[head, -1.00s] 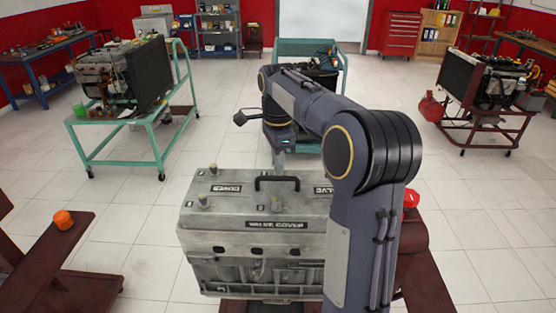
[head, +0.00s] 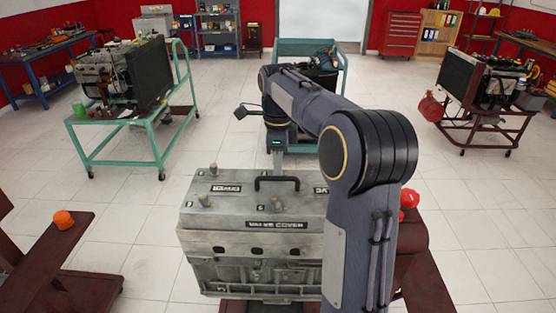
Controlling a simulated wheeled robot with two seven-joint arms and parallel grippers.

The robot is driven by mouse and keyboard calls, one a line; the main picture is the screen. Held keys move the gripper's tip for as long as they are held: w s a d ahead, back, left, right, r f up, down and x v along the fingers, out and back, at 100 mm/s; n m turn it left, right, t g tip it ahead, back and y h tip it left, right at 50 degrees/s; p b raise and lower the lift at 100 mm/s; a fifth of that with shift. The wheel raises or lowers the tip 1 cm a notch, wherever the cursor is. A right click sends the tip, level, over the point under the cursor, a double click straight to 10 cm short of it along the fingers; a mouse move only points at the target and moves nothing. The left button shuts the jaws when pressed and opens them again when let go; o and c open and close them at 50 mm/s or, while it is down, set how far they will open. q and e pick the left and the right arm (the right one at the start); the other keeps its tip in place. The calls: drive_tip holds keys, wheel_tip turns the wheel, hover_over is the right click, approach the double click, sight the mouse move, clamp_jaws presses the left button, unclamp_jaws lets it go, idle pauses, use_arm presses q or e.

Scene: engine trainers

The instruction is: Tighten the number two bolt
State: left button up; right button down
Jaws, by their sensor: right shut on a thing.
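The grey engine block with its valve cover (head: 228,208) stands in front of me. Brass-coloured bolts stand upright on the cover: one at front left (head: 203,200), one at back left (head: 213,170) and one at front middle (head: 275,201). My right arm reaches over the engine's right side, hiding that part of the cover. My right gripper (head: 278,163) points down at the cover's far middle edge, behind the black handle (head: 277,184). It is shut on what seems to be the bolt there, which is too small and covered to see clearly. My left gripper is out of view.
An orange object (head: 63,220) lies on a brown stand at left. A red object (head: 410,198) shows behind my arm. A teal cart (head: 325,48) stands behind the engine, with other engine trainers at far left and right. The tiled floor between is clear.

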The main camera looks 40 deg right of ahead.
drive_tip(key=c, duration=1.3)
unclamp_jaws()
drive_tip(key=shift+c, duration=0.2)
wheel_tip(320, 180, up, 8)
drive_tip(key=shift+f, duration=0.1)
drive_tip(key=shift+s, duration=0.1)
